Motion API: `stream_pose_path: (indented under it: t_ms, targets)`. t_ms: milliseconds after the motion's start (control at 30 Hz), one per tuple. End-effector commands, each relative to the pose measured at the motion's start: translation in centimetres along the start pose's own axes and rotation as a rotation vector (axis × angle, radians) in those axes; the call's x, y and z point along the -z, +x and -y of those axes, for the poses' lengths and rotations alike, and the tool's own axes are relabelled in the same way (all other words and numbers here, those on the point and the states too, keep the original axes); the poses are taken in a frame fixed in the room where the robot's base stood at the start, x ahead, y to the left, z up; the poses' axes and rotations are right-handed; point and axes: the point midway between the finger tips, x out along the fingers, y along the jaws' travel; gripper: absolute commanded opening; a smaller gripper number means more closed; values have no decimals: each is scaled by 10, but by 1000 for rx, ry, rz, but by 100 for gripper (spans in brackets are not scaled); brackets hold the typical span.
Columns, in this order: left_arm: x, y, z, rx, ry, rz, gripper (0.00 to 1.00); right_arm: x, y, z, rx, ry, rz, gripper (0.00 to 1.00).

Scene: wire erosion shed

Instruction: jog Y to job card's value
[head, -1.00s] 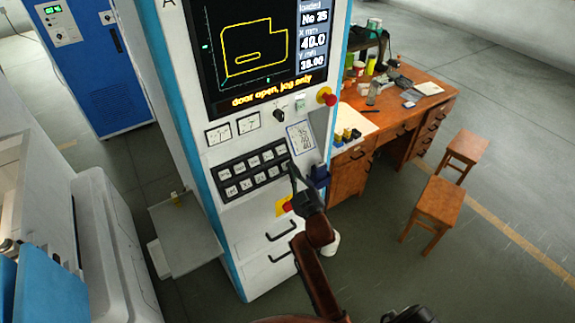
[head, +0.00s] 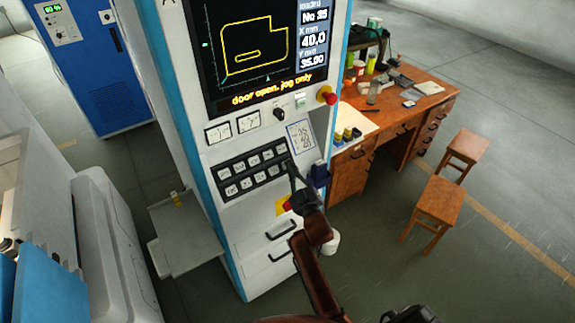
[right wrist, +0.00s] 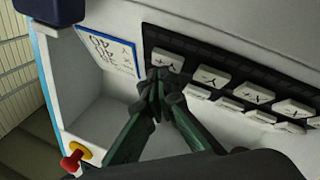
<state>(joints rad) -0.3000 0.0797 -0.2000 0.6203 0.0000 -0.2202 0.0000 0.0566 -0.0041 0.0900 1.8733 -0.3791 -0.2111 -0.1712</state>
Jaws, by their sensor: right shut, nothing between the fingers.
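The control panel screen (head: 262,45) shows a yellow outline, "door open, jog only", X 40.0 and a Y reading that looks like 35.00; the digits are small. The job card (head: 300,137), white with handwriting, is fixed right of the key block (head: 252,172); it also shows in the right wrist view (right wrist: 105,48), its writing too blurred to read surely. My right gripper (head: 291,166) is shut and empty at the key block's right end. In the right wrist view its fingertips (right wrist: 158,78) overlap the lower edge of the end key (right wrist: 168,62); contact is unclear. My left gripper is not seen.
A red emergency knob (head: 327,96) sits right of the screen, and a red knob on yellow (head: 285,205) lies below the keys. A wooden desk (head: 430,88) and stools (head: 437,203) stand right. A grey shelf (head: 185,240) juts out left.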

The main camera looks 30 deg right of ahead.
Motion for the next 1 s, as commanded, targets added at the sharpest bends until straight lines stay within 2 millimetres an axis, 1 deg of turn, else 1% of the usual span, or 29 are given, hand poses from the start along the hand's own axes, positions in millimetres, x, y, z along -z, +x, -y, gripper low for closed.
stream_pose_path:
  t_ms: [800,1000]
  targets:
    - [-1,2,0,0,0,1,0,-3,4,3,0,0,1,0]
    - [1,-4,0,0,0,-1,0,0,0,0,0,0,2,0]
